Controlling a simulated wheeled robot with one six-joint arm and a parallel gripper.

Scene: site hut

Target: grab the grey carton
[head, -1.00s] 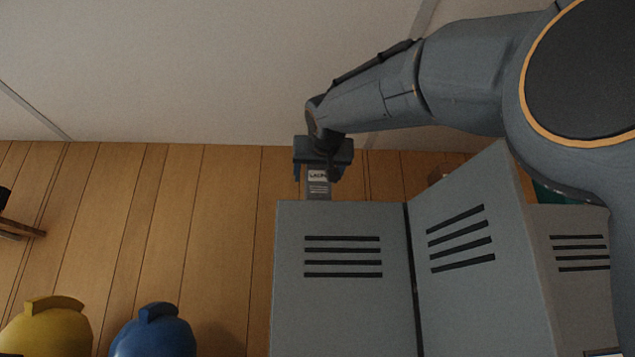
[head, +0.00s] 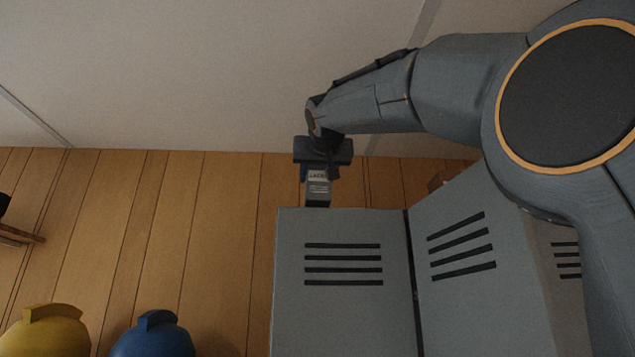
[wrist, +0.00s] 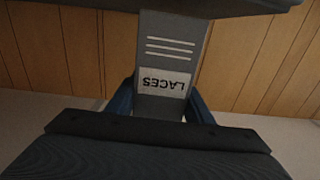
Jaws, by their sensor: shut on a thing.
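The grey carton (head: 318,188) stands upright at the top edge of the grey locker, with a white label on its front. In the wrist view the carton (wrist: 170,45) shows its label reading "LACES", upside down, and several pale lines. My gripper (head: 318,174) is shut on the carton's upper part, pointing down over it. In the wrist view its blue fingers (wrist: 160,103) lie along both sides of the carton. The carton's lower end is hidden behind the locker's top edge in the head view, so I cannot tell whether it touches the locker top.
The grey locker (head: 342,320) with slotted vents stands below, and a second door panel (head: 470,290) angles out at its right. A brown item (head: 438,180) shows partly behind it. Blue (head: 153,338) and yellow (head: 45,335) helmets are at lower left. The wood wall is behind.

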